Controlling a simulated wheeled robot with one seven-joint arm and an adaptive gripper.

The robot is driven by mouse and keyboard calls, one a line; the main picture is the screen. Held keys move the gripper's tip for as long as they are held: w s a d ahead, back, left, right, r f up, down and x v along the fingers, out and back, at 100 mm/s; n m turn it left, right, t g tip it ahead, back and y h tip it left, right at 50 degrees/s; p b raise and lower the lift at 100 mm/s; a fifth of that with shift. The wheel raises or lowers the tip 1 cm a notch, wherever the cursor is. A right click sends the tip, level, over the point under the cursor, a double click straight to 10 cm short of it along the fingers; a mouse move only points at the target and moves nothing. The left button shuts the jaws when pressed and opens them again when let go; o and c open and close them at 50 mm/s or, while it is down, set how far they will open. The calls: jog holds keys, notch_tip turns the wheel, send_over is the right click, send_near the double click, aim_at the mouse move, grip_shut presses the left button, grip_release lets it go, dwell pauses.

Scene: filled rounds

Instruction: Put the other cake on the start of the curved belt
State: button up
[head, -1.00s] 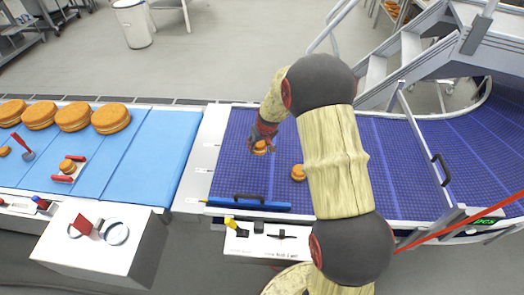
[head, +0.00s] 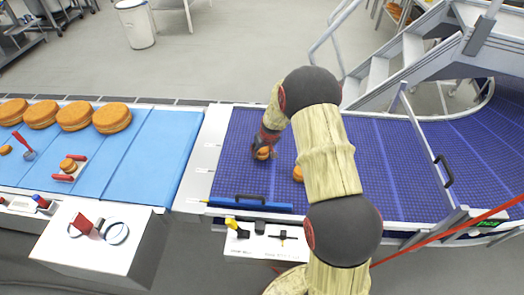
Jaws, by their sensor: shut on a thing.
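My gripper (head: 265,147) is over the left part of the blue curved belt (head: 385,150), pointing down. It is shut on a small golden cake (head: 263,154), which is at or just above the belt surface; I cannot tell if it touches. Another small cake (head: 298,173) sits on the belt to the right and nearer, partly hidden by my arm. A further small cake (head: 68,165) is on a small board with red handles on the light blue belt at left.
Several large round cakes (head: 111,117) line the back of the light blue belt (head: 150,158). A blue bar with a black handle (head: 262,199) lies along the curved belt's front edge. A clear guard with a black handle (head: 444,170) and metal stairs (head: 405,62) stand at right.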

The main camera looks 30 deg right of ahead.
jog(key=shift+f, duration=0.2)
jog(key=o, duration=0.8)
jog(key=shift+c, duration=0.2)
jog(key=shift+r, duration=0.15)
